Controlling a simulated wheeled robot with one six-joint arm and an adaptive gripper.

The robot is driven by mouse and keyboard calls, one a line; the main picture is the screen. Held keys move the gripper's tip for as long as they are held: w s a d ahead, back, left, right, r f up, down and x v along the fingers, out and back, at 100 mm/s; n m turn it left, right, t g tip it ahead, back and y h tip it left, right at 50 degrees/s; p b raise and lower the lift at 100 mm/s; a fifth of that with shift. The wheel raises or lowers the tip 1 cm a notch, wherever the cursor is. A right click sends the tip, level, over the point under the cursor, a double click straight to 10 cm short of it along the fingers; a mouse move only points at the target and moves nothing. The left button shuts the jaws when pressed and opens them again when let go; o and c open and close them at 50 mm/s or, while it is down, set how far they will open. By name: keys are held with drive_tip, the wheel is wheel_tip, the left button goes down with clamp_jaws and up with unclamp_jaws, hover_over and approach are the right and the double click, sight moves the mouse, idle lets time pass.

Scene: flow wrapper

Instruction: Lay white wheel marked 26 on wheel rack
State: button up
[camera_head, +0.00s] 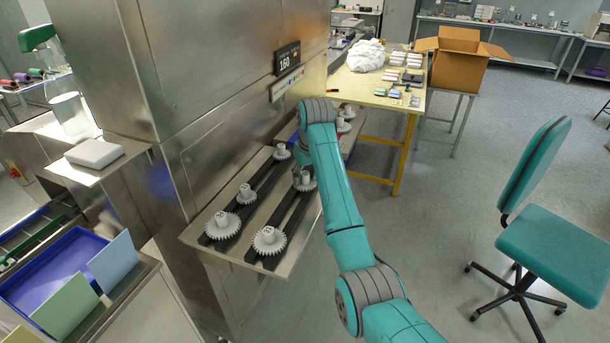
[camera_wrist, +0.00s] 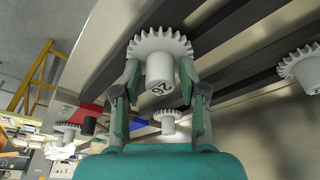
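The white wheel marked 26 (camera_wrist: 160,76) is a toothed disc with a round hub, and the number shows on the hub in the wrist view. My gripper (camera_wrist: 160,88) has one finger on each side of this hub and appears shut on it, close to the disc. In the head view my gripper (camera_head: 300,166) is over the front rail, with a white wheel (camera_head: 305,185) at it. The wheel rack (camera_head: 205,254) is a metal shelf with two dark rails. I cannot tell whether the wheel's underside touches the rail.
Other white wheels stand hub up on the rails, one at the front end (camera_head: 268,240), others along the back rail (camera_head: 224,226). The steel machine wall (camera_head: 200,130) rises behind the rack. A yellow-legged table (camera_head: 372,86) and a teal chair (camera_head: 550,245) stand to the right.

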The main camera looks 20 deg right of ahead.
idle(0.3)
wheel_tip(320, 180, up, 10)
drive_tip(key=shift+f, duration=0.1)
idle(0.4)
